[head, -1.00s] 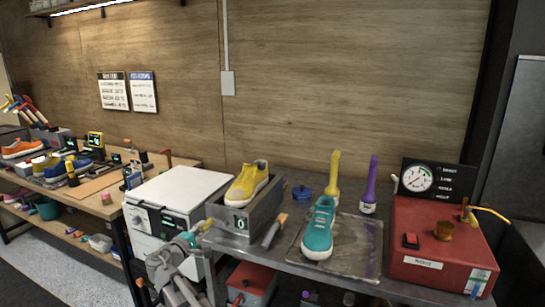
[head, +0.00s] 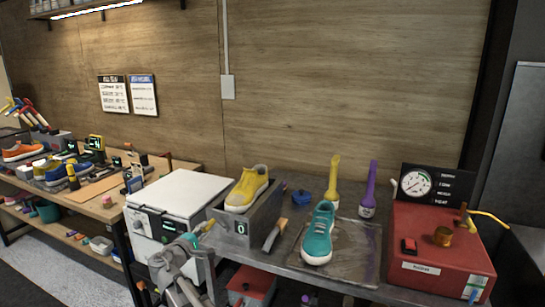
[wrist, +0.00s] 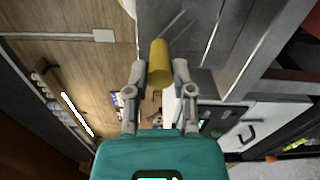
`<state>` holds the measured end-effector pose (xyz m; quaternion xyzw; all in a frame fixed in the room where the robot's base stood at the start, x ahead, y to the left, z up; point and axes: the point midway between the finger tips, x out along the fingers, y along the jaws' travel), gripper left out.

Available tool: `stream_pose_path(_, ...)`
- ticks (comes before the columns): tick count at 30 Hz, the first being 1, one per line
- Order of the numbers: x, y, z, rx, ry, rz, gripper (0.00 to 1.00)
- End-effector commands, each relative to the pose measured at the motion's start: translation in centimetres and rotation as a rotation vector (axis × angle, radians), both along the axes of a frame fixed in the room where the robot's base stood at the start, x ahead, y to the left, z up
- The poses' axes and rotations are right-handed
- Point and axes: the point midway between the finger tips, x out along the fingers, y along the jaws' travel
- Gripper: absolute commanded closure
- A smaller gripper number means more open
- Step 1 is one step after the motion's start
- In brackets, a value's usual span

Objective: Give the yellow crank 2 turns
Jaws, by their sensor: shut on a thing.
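The yellow crank handle (head: 208,226) sticks out at the left side of a grey box (head: 262,222). The box carries a yellow sneaker (head: 247,188), and its front display reads 0. My gripper (head: 193,240) is at the handle, left of the box. In the wrist view the yellow crank handle (wrist: 160,62) lies between the fingertips of my gripper (wrist: 160,75), and they are shut on it. The rest of the crank is hidden from the head view.
A white machine (head: 180,200) stands close at the left of the box. A wooden-handled tool (head: 275,234), a teal sneaker (head: 318,235) on a tray (head: 350,262) and a red gauge box (head: 440,265) are to the right.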

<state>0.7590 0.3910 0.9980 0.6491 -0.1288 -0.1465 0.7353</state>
Motion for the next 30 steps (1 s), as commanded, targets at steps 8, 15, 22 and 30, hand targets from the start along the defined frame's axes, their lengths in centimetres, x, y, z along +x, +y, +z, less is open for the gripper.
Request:
stream_pose_path(8, -0.2, -0.4, 0.6, -0.002, -0.002, -0.001, 0.84)
stream_pose_path(15, -0.2, -0.4, 0.6, -0.002, -0.001, 0.000, 0.84)
stream_pose_path(22, -0.4, -0.8, 1.0, -0.002, -0.001, 0.000, 0.84)
stream_pose_path(30, -0.7, -1.6, 1.6, -0.002, -0.001, 0.000, 0.84)
